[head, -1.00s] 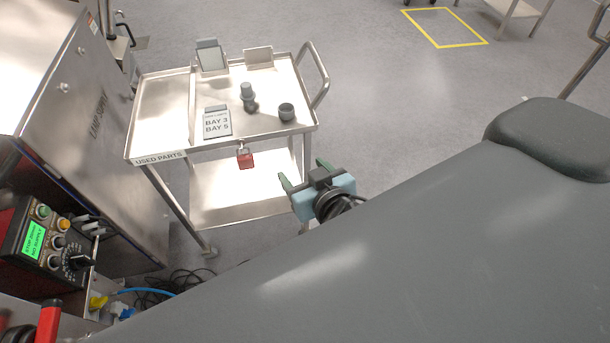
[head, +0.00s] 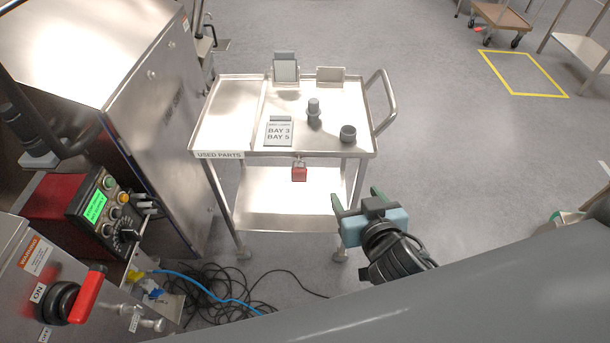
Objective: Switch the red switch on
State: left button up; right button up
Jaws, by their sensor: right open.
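The red switch (head: 87,296) is a rotary handle on a round black base, on a metal panel at the lower left of the head view. Its red handle slants from lower left to upper right. My right gripper (head: 356,198) is open and empty, in front of the cart's right side, far to the right of the switch. My left gripper is not in view.
A control box (head: 105,212) with a green screen and knobs stands behind the switch. A steel cabinet (head: 170,110) is beyond. A used-parts cart (head: 225,125) with a red padlock (head: 299,172) stands mid-view. Black cables (head: 235,290) lie on the floor. A dark grey surface (head: 430,305) crosses the lower right.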

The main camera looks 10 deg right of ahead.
aim_at(75, 308)
jog(key=u, duration=1.4)
